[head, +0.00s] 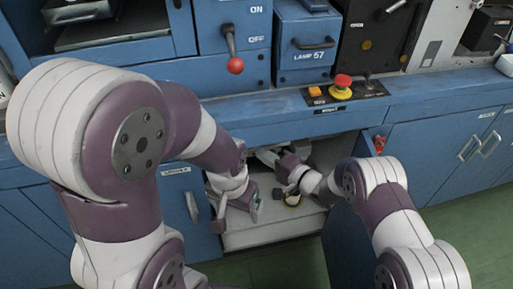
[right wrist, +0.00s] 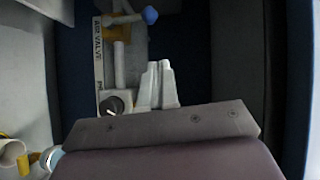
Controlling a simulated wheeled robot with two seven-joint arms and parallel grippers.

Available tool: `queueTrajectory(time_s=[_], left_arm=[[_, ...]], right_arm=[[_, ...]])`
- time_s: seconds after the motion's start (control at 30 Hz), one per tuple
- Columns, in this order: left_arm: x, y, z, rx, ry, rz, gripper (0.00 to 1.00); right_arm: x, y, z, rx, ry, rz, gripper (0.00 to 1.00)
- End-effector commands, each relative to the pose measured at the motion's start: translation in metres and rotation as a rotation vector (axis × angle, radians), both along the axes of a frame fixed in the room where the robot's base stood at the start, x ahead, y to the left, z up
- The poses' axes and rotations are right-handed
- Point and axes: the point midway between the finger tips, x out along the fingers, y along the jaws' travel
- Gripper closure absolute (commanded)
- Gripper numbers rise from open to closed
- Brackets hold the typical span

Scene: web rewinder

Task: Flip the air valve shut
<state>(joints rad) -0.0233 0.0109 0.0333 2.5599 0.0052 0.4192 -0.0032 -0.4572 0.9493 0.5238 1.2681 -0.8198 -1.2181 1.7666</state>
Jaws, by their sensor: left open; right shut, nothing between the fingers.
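The air valve shows in the right wrist view, with a white pipe (right wrist: 119,66), a yellow fitting (right wrist: 117,32) and a lever with a blue knob (right wrist: 150,15) pointing right. An "AIR VALVE" label (right wrist: 98,52) runs along its left. My right gripper (right wrist: 160,68) is shut and empty, below and right of the blue knob and apart from it. In the head view the right gripper (head: 287,166) reaches into the open cabinet, where the valve cannot be made out clearly. My left gripper (head: 240,208) is open near the cabinet's left front edge.
A dark dial (right wrist: 112,105) sits below the pipe. A counter edge (head: 300,122) runs above the opening, with a red stop button (head: 343,82) on top.

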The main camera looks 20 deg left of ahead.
Motion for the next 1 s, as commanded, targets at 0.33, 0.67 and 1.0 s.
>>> queueTrajectory(time_s=[0.33,0.67,1.0], left_arm=[[0.0,0.0,0.015,0.0,0.0,0.0,0.08],[0.0,0.0,0.015,0.0,0.0,0.0,0.08],[0.0,0.0,0.015,0.0,0.0,0.0,0.08]], right_arm=[[-0.019,-0.05,0.007,0.0,0.001,-0.001,1.0],[-0.021,-0.054,0.007,0.0,0.0,0.0,1.0],[-0.021,-0.054,0.007,0.0,0.001,0.0,1.0]])
